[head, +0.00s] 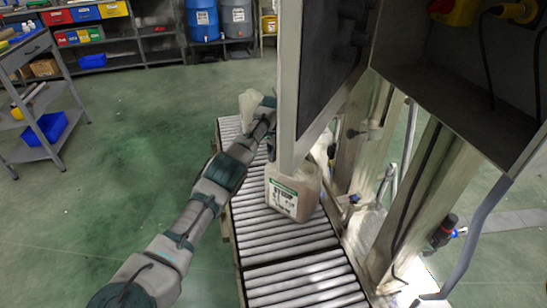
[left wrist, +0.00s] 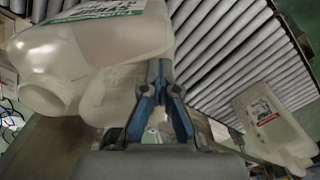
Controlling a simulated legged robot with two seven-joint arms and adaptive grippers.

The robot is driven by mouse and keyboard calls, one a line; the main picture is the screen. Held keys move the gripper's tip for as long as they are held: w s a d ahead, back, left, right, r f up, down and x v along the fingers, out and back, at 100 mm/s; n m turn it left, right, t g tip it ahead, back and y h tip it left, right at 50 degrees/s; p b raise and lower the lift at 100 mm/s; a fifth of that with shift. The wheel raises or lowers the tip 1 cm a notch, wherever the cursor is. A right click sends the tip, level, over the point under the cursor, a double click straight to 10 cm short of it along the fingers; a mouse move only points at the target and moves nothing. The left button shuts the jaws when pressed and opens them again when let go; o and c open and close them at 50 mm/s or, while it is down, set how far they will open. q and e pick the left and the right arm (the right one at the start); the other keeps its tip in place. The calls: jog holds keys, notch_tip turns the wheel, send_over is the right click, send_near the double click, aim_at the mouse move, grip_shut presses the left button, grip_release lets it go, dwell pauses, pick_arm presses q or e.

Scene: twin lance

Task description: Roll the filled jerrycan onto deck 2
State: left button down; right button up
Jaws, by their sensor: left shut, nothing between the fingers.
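A translucent jerrycan (head: 292,192) with a green-and-white label stands on the roller conveyor (head: 285,240) in the head view. It fills the upper left of the left wrist view (left wrist: 110,50), its neck open and pinkish contents faintly visible. A second pale jerrycan (head: 250,103) is at the conveyor's far end; a can with a red-and-white label (left wrist: 270,125) shows at the right in the left wrist view. My left gripper (left wrist: 160,80) is shut and empty beside the near can's neck end; I cannot tell whether it touches. In the head view a post partly hides it. My right gripper is out of view.
A grey upright post (head: 290,90) and a dark panel stand close over the conveyor. Metal frames and hoses crowd its right side. Open green floor (head: 120,140) lies left.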

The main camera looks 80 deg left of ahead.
pick_arm(q)
jog(key=shift+s, duration=0.1)
jog(key=c, duration=1.4)
grip_release()
jog(key=shift+s, duration=0.15)
jog(key=shift+a+m, duration=0.1)
jog(key=shift+m, duration=1.5)
